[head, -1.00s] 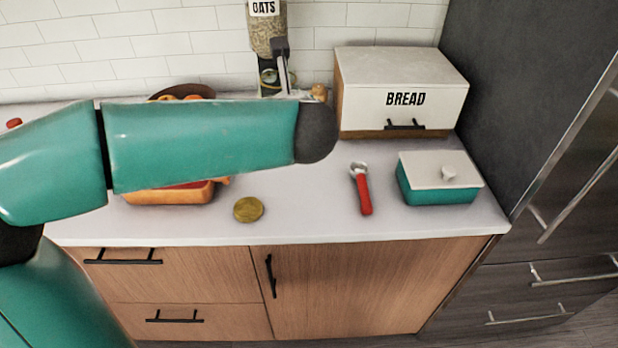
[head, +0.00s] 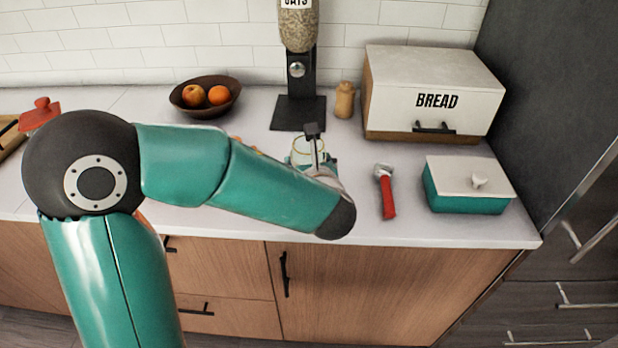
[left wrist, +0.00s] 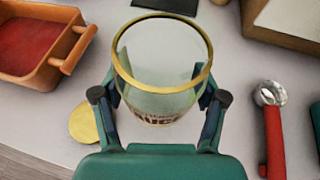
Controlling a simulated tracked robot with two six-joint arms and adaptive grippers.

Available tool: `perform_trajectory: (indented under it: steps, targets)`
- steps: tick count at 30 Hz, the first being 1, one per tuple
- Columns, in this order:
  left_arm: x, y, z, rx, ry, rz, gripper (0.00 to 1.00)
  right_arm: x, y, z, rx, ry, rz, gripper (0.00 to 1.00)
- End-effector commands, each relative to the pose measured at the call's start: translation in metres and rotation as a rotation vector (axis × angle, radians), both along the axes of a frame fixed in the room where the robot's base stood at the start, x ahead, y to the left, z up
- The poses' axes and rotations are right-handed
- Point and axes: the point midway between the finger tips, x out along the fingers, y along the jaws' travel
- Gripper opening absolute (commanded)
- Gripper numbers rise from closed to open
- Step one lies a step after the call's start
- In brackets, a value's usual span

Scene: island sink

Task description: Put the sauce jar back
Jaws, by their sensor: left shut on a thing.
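The sauce jar (left wrist: 160,60) is clear glass with a gold rim and a partly hidden label. It has no lid on and looks empty. My left gripper (left wrist: 163,98) is shut on the jar, with one finger on each side. In the head view the jar (head: 306,150) shows behind my left forearm, in front of the oats dispenser (head: 298,90). I cannot tell whether its base touches the counter. A round gold lid (left wrist: 83,124) lies on the counter left of the jar in the left wrist view; my arm hides it in the head view. My right gripper is not in view.
A red-handled tool (head: 386,192) and a teal box with a white lid (head: 468,186) lie to the right. The bread box (head: 430,95), a small wooden shaker (head: 344,100) and a fruit bowl (head: 205,96) stand behind. An orange tray (left wrist: 38,45) is left of the jar.

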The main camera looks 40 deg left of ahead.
Motion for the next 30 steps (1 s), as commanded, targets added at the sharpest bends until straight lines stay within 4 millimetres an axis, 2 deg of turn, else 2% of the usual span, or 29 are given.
perform_trajectory:
  steps: [8,20,21,25,30]
  targets:
    - [0.000,0.000,-0.037,0.001,0.004,-0.002,0.19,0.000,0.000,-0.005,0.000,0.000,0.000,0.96]
    - [0.000,-0.001,-0.042,-0.001,-0.001,-0.002,0.19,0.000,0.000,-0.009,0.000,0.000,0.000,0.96]
    - [0.000,-0.001,-0.043,-0.001,0.001,-0.002,0.73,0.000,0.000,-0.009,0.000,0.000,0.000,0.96]
    - [0.000,-0.001,-0.042,-0.001,0.002,-0.002,0.95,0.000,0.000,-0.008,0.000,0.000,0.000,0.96]
    - [0.000,-0.001,-0.042,-0.001,0.002,-0.002,0.97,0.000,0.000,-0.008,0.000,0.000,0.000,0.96]
